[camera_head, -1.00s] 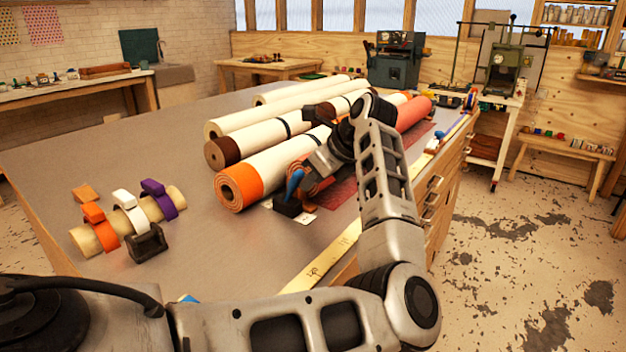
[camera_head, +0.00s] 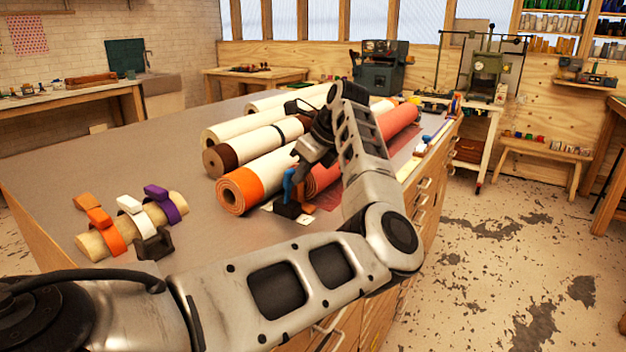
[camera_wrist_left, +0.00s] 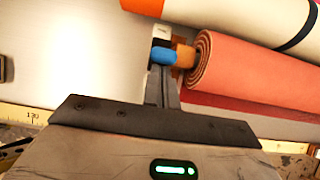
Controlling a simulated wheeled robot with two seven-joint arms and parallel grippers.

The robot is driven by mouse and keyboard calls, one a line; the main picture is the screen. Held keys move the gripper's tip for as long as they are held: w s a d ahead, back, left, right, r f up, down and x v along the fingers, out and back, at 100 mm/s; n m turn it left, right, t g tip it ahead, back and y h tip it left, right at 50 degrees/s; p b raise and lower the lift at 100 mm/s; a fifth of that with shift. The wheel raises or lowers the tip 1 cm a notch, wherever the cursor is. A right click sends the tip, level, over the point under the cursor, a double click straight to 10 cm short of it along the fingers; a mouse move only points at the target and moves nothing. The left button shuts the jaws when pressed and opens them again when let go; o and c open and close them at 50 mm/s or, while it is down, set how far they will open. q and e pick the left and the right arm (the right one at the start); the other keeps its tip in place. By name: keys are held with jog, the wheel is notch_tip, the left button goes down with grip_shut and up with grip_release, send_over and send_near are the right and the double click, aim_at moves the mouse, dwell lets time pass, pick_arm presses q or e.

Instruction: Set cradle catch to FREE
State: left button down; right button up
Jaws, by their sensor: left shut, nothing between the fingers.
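The catch has a blue lever (camera_head: 288,184) on a black block (camera_head: 289,208), on the bench in front of the rolls. A pale plate (camera_head: 306,220) lies beside it; its lettering is too small to read. In the left wrist view the blue lever (camera_wrist_left: 143,55) lies just past my fingertips. My left gripper (camera_head: 297,172) is shut and empty, at or very near the lever's upper part; I cannot tell if they touch. It also shows at the bottom of the wrist view (camera_wrist_left: 160,72). My right gripper is not in view.
A cream roll with an orange end (camera_head: 240,190) and a red roll (camera_head: 395,122) lie close to the gripper. Other rolls lie behind. A short pale tube (camera_head: 95,246) with coloured clips is at the left. A yellow ruler (camera_wrist_left: 30,117) runs along the bench edge.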

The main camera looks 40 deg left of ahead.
pick_arm(q)
jog(key=shift+s+a+r+h, duration=0.15)
jog(key=shift+a+r+h, duration=0.15)
jog(key=shift+a, duration=0.35)
jog(key=shift+s+a+r+h, duration=0.1)
jog(key=shift+a+r+h, duration=0.1)
jog(key=shift+a+h, duration=0.3)
jog(key=shift+s+a, duration=0.15)
jog(key=shift+a, duration=0.55)
jog(key=shift+s+a, duration=0.1)
jog(key=shift+a, duration=0.6)
jog(key=shift+s+a+r, duration=0.1)
jog(key=shift+s+a, duration=0.15)
jog(key=shift+a, duration=0.25)
jog(key=d, duration=0.1)
jog(key=d+r, duration=0.1)
jog(key=d, duration=0.1)
jog(key=w+d+r, duration=0.1)
jog(key=shift+w+d+r, duration=0.1)
jog(key=shift+d, duration=0.15)
notch_tip(320, 180, up, 9)
jog(key=a, duration=0.2)
